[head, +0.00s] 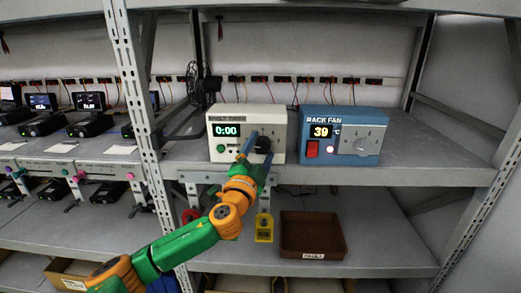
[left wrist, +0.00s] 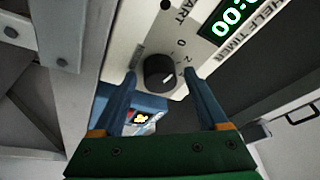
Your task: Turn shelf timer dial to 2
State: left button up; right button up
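The shelf timer (head: 224,113) is a cream box on the shelf with a green 0:00 display and a green button. Its black round dial (left wrist: 159,72) shows in the left wrist view, with the labels 0 and 2 printed beside it. In the head view the dial (head: 263,145) is partly hidden by my gripper. My left gripper (head: 257,140) is in front of the timer. In the left wrist view its blue fingers (left wrist: 160,76) are apart, one on each side of the dial, with gaps visible. I cannot tell their exact depth. My right gripper is not in view.
A blue rack fan box (head: 372,117) with a 39 °C display, red switch and knob stands right of the timer. A metal upright (head: 137,100) is to the left. Below are a brown tray (head: 312,256) and a yellow tag (head: 264,229). The shelf right of the fan box is clear.

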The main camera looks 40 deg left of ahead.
pick_arm(q)
grip_shut()
jog(key=shift+r+m+p, duration=0.15)
jog(key=shift+m+p, duration=0.45)
jog(key=shift+p, duration=0.2)
jog(key=m+h+p, duration=0.1)
jog(key=m+p, duration=0.1)
jog(key=p, duration=0.1)
jog(key=m+g+p, duration=0.1)
jog(key=m+p, duration=0.2)
jog(key=shift+r+m+h, duration=0.2)
jog(key=shift+m+h, duration=0.1)
jog(key=shift+h, duration=0.1)
jog(key=shift+f+m+g+p, duration=0.15)
jog(key=shift+m+g+p, duration=0.35)
jog(key=shift+m+p, duration=0.45)
jog(key=shift+o, duration=1.1)
grip_release()
jog(key=shift+s+f, duration=0.1)
